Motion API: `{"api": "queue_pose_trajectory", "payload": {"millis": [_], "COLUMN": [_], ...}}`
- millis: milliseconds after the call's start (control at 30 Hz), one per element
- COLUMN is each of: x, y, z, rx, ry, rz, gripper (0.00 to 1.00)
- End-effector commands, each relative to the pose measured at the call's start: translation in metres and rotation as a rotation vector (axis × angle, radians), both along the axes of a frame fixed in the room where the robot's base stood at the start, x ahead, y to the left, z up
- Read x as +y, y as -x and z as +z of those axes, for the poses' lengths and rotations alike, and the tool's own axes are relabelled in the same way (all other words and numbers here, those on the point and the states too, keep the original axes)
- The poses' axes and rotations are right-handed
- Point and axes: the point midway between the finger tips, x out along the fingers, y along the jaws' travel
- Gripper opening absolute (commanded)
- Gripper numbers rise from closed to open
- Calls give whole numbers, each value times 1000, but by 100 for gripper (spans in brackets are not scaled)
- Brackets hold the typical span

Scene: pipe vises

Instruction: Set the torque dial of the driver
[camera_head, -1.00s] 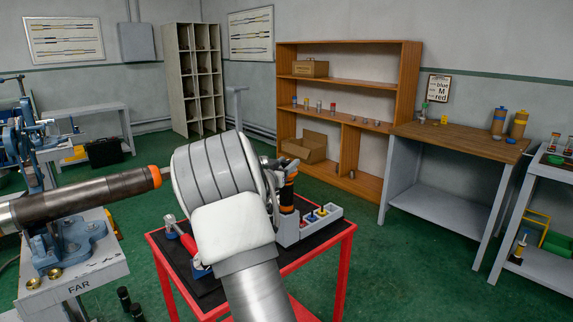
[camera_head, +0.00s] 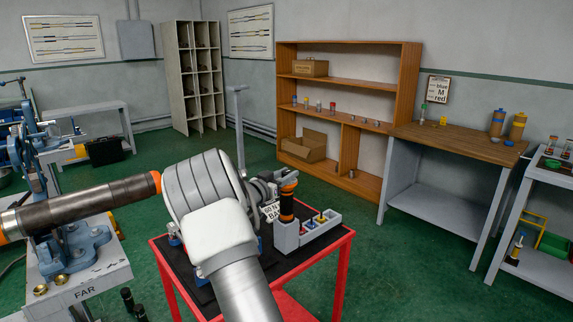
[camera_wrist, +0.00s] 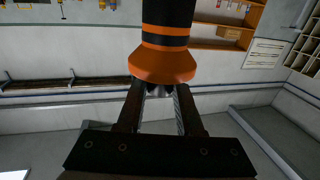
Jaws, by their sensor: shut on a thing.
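The driver (camera_head: 287,205), with a black body and orange bands, stands upright at the grey holder (camera_head: 287,240) on the red-framed table. In the wrist view, the driver (camera_wrist: 165,42) shows its flared orange end close to my fingers. My gripper (camera_head: 285,176) reaches its upper end from the left. In the wrist view, my gripper (camera_wrist: 160,92) has its two dark fingers shut on the driver's narrow part beside the orange flare. A white label (camera_head: 271,212) with dark letters stands left of the driver. The dial's marks and setting cannot be made out.
The holder's tray (camera_head: 325,222) contains small red, blue and yellow-topped pieces. A large pipe (camera_head: 90,203) in a blue vise lies at left.

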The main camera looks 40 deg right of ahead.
Motion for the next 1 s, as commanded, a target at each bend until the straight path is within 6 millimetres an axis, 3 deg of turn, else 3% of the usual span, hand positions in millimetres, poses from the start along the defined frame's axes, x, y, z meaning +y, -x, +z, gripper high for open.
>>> {"api": "queue_pose_trajectory", "payload": {"millis": [33, 500, 1000], "x": [1, 0, 0], "y": [-1, -1, 0], "z": [7, 0, -1], "rx": [2, -2, 0], "ry": [0, -3, 0], "rz": [-29, -355, -549], "gripper": [0, 0, 0]}}
